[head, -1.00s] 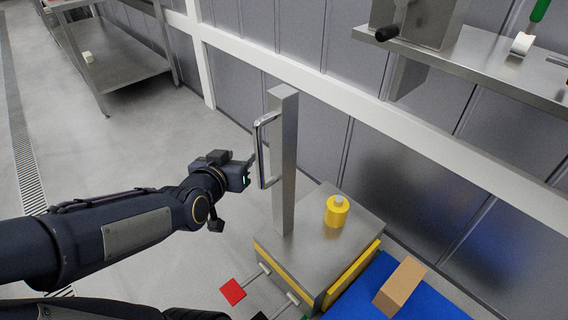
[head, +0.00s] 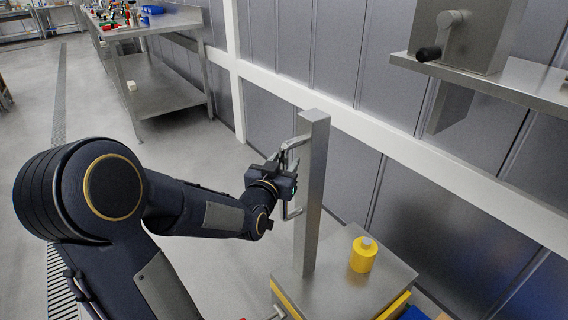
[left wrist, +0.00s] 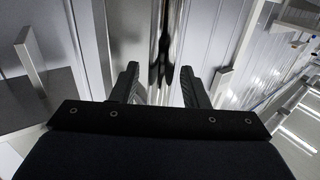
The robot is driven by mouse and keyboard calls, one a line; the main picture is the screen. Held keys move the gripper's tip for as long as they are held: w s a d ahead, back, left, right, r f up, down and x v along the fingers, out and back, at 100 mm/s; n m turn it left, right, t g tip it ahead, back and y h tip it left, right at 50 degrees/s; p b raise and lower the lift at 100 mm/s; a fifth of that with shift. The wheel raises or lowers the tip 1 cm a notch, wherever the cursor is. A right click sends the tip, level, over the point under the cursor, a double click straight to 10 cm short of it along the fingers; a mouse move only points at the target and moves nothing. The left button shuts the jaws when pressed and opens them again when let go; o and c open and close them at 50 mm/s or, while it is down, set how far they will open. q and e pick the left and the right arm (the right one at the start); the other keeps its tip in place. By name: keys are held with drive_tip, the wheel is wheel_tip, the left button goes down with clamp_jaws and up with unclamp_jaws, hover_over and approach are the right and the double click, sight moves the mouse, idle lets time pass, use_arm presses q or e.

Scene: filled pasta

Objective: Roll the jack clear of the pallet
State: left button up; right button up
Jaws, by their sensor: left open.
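The jack has a grey steel base (head: 335,268) with yellow edging and a tall upright post (head: 313,195). A metal bar handle (head: 287,213) is fixed on the post's left side. My left gripper (head: 284,163) is at the upper part of this handle, with its fingers open. In the left wrist view the open fingers (left wrist: 160,75) stand either side of a shiny vertical bar (left wrist: 161,30), apparently the handle; contact cannot be told. The pallet is mostly out of view; a sliver of blue (head: 418,312) shows at the bottom right. My right gripper is not in view.
A yellow cylinder (head: 363,256) stands on the jack's base. The panelled wall (head: 400,215) is close behind. A steel shelf with a crank machine (head: 460,40) overhangs at upper right. A steel table (head: 160,25) stands at upper left. The floor left of the jack is open.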

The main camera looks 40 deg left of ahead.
use_arm(q)
drive_tip(key=shift+w, duration=0.15)
clamp_jaws()
drive_tip(key=shift+a, duration=0.1)
